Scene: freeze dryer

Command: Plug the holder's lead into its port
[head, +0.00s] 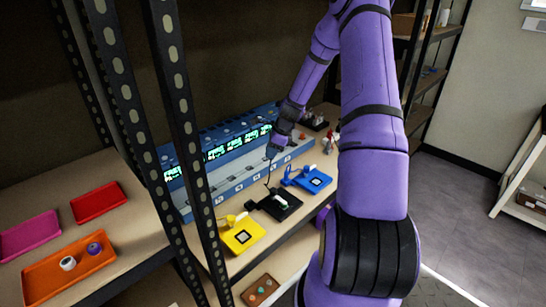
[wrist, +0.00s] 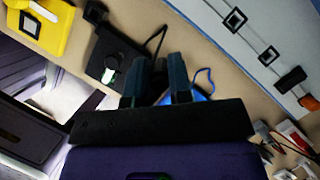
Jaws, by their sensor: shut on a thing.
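The black holder (head: 280,205) lies on the shelf between the yellow holder (head: 242,234) and the blue holder (head: 309,179). It also shows in the wrist view (wrist: 112,50), with a white-topped vial in it. Its thin black lead (wrist: 161,38) curves up toward my gripper (wrist: 160,72). My gripper (head: 271,153) is shut on the end of this lead, above the shelf in front of the blue machine (head: 226,153). The plug itself is mostly hidden between the fingers. Square ports (wrist: 235,19) line the machine's pale front strip, apart from the fingers.
A blue lead (wrist: 206,76) loops beside my fingers. A black plug (wrist: 291,78) and an orange one (wrist: 310,102) sit along the strip. Shelf uprights (head: 177,130) stand at left. Red (head: 99,201), pink (head: 30,236) and orange (head: 65,276) trays lie on the left shelf.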

